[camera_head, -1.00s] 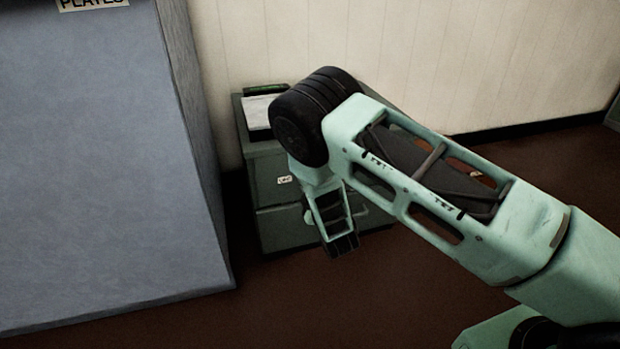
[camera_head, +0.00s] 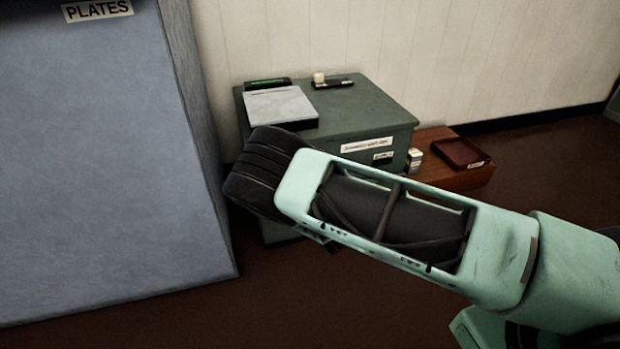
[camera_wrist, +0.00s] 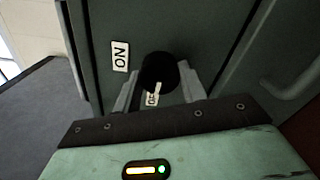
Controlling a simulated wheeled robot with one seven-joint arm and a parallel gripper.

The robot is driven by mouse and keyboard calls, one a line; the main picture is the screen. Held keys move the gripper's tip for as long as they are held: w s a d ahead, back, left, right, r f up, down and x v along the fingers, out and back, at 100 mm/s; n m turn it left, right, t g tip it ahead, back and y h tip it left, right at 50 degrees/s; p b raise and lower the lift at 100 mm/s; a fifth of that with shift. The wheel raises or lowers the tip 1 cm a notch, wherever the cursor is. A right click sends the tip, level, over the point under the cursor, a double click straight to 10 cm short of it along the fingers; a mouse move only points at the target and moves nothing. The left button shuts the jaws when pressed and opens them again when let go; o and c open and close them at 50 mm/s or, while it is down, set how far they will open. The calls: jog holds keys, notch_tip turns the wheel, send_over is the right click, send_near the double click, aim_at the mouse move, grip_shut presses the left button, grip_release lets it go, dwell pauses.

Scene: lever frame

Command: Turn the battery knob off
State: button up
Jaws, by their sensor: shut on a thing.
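The black round battery knob (camera_wrist: 158,70) sits on the dark green-grey panel (camera_wrist: 200,28) in the wrist view. My gripper (camera_wrist: 159,86) is shut on the knob, with one pale finger on each side. A white ON label (camera_wrist: 120,56) is up and left of the knob. A white OFF label (camera_wrist: 153,97) is just below it, partly hidden. A pale mark on the knob's lower edge lies toward the OFF label; its exact angle is hard to tell. In the head view, my arm hides the gripper and knob in front of the green cabinet (camera_head: 372,112).
A large blue-grey slanted block (camera_head: 100,170) with a PLATES sign (camera_head: 97,10) stands left. On the cabinet top lie a pale flat box (camera_head: 280,105) and small items. A low wooden table (camera_head: 465,180) stands right of it. A handle (camera_wrist: 295,85) shows right in the wrist view.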

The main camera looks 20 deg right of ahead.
jog(key=shift+f+n, duration=0.1)
jog(key=shift+n, duration=0.3)
jog(key=o, duration=1)
jog(key=s+p, duration=0.2)
jog(key=s, duration=0.3)
jog(key=s+p, duration=0.1)
jog(key=s, duration=0.5)
jog(key=s+p, duration=0.2)
jog(key=s, duration=0.4)
jog(key=shift+s+r+p, duration=0.25)
jog(key=shift+p, duration=0.1)
